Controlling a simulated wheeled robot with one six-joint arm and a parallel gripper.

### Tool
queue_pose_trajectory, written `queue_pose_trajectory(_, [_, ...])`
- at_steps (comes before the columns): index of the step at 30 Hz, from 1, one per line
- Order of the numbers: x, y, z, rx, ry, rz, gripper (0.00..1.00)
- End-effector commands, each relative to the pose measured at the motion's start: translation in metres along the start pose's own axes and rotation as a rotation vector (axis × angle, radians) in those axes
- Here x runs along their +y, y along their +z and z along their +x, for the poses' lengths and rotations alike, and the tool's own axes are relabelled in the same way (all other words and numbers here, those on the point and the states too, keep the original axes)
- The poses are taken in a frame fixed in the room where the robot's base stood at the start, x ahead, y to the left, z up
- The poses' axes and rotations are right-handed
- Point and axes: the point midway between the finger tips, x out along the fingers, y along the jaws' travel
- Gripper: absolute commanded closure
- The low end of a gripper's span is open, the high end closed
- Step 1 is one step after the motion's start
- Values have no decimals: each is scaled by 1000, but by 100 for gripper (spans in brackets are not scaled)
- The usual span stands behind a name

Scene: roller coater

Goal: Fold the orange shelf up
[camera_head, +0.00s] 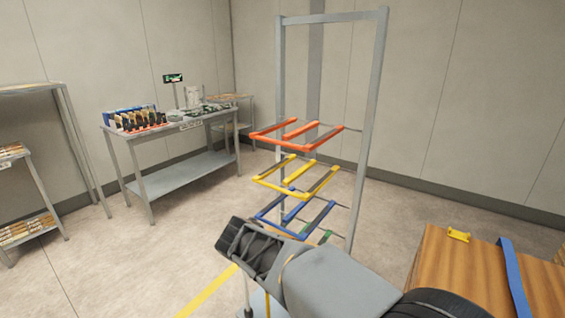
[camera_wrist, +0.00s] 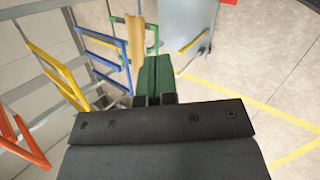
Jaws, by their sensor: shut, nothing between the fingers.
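The orange shelf (camera_head: 297,134) is the top one of several coloured frame shelves on a grey upright rack. In the head view it sticks out roughly level from the rack, toward the left. In the wrist view part of the orange shelf (camera_wrist: 22,140) shows at the lower left edge. My gripper (camera_wrist: 155,60) looks shut and empty, its two green fingers side by side. It is apart from the orange shelf. In the head view my wrist is in front of and below the shelves, and the fingertips are not clear there.
Below the orange shelf are the yellow shelf (camera_head: 293,175), the blue shelf (camera_head: 290,212) and a mostly hidden green shelf (camera_wrist: 130,38). The grey rack post (camera_head: 368,130) stands at their right. A wooden-topped box (camera_head: 450,270) is at the right. A loaded metal table (camera_head: 180,178) stands back left.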

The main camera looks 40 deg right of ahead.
Motion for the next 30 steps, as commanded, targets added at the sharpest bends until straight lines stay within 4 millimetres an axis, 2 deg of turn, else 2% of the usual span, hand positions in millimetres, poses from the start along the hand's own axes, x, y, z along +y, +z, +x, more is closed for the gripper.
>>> queue_pose_trajectory(1, [18, -3, 18, -100, 95, -108, 100])
queue_pose_trajectory(4, [65, -8, 31, -304, 307, -326, 100])
queue_pose_trajectory(9, [132, -36, 32, -636, 627, -624, 100])
queue_pose_trajectory(12, [158, -58, 29, -803, 784, -747, 100])
queue_pose_trajectory(16, [177, -86, 24, -971, 948, -854, 100])
queue_pose_trajectory(21, [185, -112, 20, -1102, 1085, -927, 100])
queue_pose_trajectory(26, [193, -121, 17, -1152, 1140, -948, 100])
queue_pose_trajectory(30, [211, -118, 16, -1161, 1147, -949, 100])
